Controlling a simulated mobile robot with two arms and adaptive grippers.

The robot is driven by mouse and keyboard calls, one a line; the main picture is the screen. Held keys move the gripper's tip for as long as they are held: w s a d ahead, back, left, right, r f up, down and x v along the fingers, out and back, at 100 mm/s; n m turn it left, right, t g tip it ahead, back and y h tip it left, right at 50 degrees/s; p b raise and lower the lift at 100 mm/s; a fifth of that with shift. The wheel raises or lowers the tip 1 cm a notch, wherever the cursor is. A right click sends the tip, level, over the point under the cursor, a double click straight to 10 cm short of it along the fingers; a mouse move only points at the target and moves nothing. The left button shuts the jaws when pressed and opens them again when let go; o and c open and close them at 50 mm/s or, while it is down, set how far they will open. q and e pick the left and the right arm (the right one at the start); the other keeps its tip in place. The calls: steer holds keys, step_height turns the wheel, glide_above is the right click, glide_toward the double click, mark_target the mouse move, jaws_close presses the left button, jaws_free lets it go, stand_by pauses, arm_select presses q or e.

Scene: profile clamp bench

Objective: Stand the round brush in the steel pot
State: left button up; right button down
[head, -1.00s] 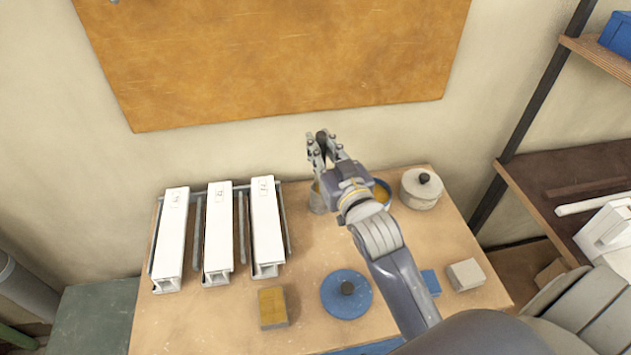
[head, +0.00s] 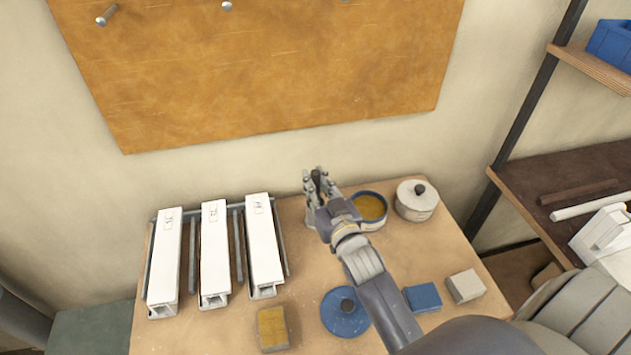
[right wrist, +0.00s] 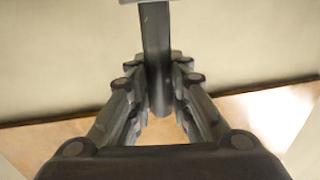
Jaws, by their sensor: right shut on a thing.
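My right gripper (head: 317,180) is near the back of the bench, left of an open blue tin. It is shut on a dark upright handle, which I take to be the round brush's. In the right wrist view the brush handle (right wrist: 155,60) stands between the two fingers, with a pale grey part at the top edge. The bristles cannot be made out. A grey metal shape (head: 311,216) directly below the fingers may be the steel pot, mostly covered by my gripper. I cannot tell whether the brush touches it. My left gripper is not in view.
The blue tin (head: 371,207) with yellow contents and a lidded white pot (head: 416,203) stand right of my gripper. White profiles (head: 214,250) lie in a rack at the left. A blue lid (head: 338,318), yellow block (head: 272,328), blue block (head: 422,297) and grey block (head: 466,286) lie in front.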

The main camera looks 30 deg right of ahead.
steer(key=c, duration=1.5)
jaws_free()
steer(key=shift+f, duration=0.1)
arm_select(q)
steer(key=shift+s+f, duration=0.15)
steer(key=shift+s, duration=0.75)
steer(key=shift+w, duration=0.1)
